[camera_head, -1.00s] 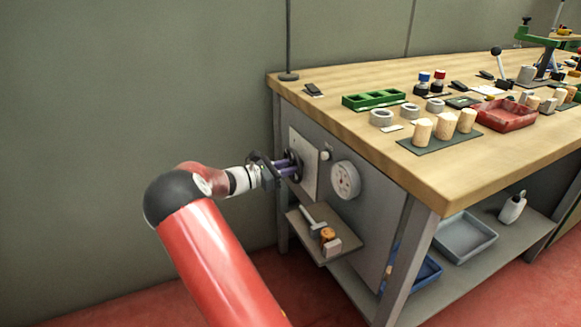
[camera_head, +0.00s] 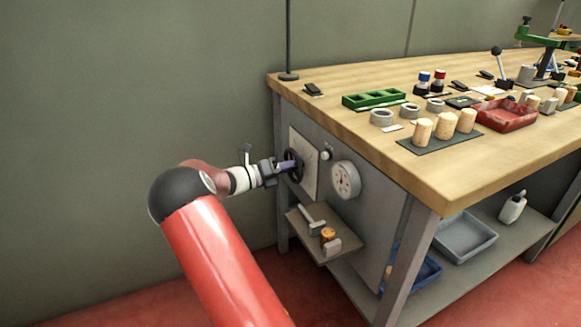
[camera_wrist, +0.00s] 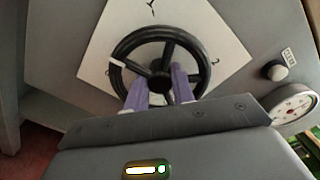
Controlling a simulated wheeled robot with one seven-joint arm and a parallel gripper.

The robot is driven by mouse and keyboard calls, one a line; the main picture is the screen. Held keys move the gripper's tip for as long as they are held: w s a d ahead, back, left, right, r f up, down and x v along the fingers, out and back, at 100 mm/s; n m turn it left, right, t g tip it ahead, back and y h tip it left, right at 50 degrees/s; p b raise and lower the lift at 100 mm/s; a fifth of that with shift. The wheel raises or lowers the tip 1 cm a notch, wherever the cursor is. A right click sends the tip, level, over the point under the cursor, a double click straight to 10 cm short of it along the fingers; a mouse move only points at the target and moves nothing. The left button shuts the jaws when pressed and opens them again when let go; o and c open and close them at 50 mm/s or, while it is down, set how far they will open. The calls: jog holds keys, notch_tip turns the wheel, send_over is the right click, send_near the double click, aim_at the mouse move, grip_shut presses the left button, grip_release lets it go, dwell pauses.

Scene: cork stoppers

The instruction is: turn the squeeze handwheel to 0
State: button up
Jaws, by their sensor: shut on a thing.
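The black handwheel (camera_wrist: 198,50) faces me on a pale square plate (camera_wrist: 225,40) in the wrist view. Its rim carries a white mark at the left, beside a small dark character on the plate. Other small characters stand at the plate's top and right; I cannot read them surely. The wheel (camera_head: 299,166) also shows on the bench's end panel in the head view, partly hidden by my gripper (camera_head: 290,166). My gripper's purple fingers (camera_wrist: 160,84) are shut on the wheel near its hub, one finger each side of a lower spoke. The lower rim is hidden.
A round white gauge (camera_head: 346,180) and a small knob (camera_head: 326,154) sit right of the wheel. Below is a small shelf (camera_head: 315,245) holding a few items. The wooden bench top (camera_head: 350,110) overhangs above; the left side is free.

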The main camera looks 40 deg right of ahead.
jog(key=n, duration=0.3)
jog(key=shift+f+n, duration=0.1)
jog(key=shift+n, duration=2.2)
jog(key=o, duration=0.7)
jog(key=v, duration=0.8)
jog(key=shift+s, duration=0.1)
